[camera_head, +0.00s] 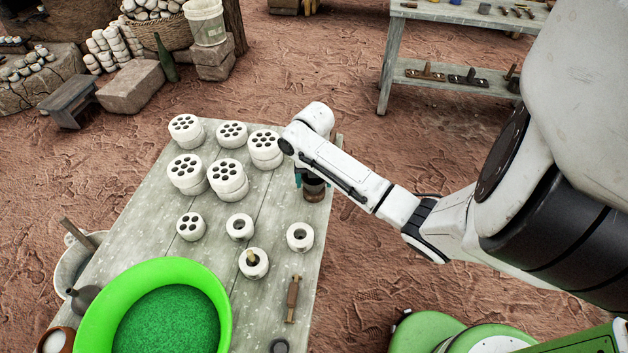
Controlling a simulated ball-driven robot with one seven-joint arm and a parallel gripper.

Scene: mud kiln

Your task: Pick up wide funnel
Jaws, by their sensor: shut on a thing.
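My arm reaches in from the right, and its white wrist is over the table's far right edge. My gripper (307,177) is below the wrist and mostly hidden by it. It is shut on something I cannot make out. A small teal part and a dark brown round vessel (314,190) show right at it; whether the vessel is held or only stands there I cannot tell. A dark grey funnel-like piece (82,298) lies at the table's left edge, beside the green basin. I cannot tell whether this is the wide funnel.
The wooden table (150,225) holds several white clay pieces with holes (228,179), a bright green basin (222,300) and a wooden-handled tool (292,299). A grey bucket (70,268) stands at the left. A shelf table (390,60) stands behind; open ground lies between.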

